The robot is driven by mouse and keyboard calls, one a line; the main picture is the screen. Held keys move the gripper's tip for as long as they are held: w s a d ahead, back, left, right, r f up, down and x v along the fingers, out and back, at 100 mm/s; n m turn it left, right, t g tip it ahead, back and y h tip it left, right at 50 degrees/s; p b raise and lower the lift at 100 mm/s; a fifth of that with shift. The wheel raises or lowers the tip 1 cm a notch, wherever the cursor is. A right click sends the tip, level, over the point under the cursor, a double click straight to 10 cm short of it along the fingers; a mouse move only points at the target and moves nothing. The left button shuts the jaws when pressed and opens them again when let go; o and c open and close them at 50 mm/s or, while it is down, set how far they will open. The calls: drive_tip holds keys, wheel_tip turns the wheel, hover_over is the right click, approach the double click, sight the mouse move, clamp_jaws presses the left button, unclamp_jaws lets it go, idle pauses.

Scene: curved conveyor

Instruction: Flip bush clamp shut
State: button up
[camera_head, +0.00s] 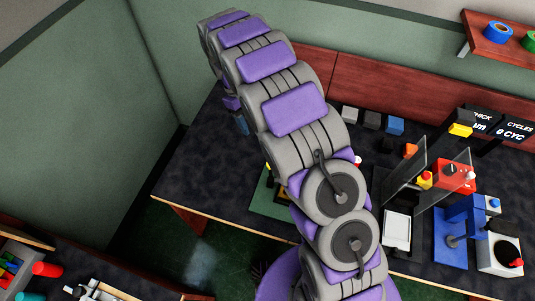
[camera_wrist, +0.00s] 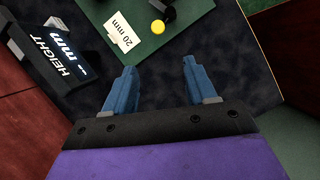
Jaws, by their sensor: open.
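My gripper (camera_wrist: 160,66) shows in the wrist view with its two blue fingers apart and nothing between them. Beyond the fingertips, a green plate (camera_wrist: 97,18) carries a white card (camera_wrist: 123,33) reading "20 mm". In the head view my arm hides most of the green plate (camera_head: 263,207); a bit of blue finger (camera_head: 241,124) shows at the arm's far end.
A black height display (camera_wrist: 55,60) stands left of the fingers in the wrist view. In the head view, clear panels (camera_head: 408,165), a red box (camera_head: 455,177), a blue press-like stand (camera_head: 455,235) and a white device (camera_head: 500,252) stand right of my arm. The dark tabletop (camera_head: 205,160) is bare at left.

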drive_tip(key=b+x, duration=0.1)
drive_tip(key=x, duration=0.4)
drive_tip(key=b+x, duration=0.1)
drive_tip(key=x, duration=0.5)
drive_tip(key=b+x, duration=0.1)
drive_tip(key=x, duration=0.5)
drive_tip(key=shift+d+f+b, duration=0.1)
drive_tip(key=shift+d+b, duration=0.25)
drive_tip(key=shift+d, duration=0.05)
drive_tip(key=shift+s, duration=0.1)
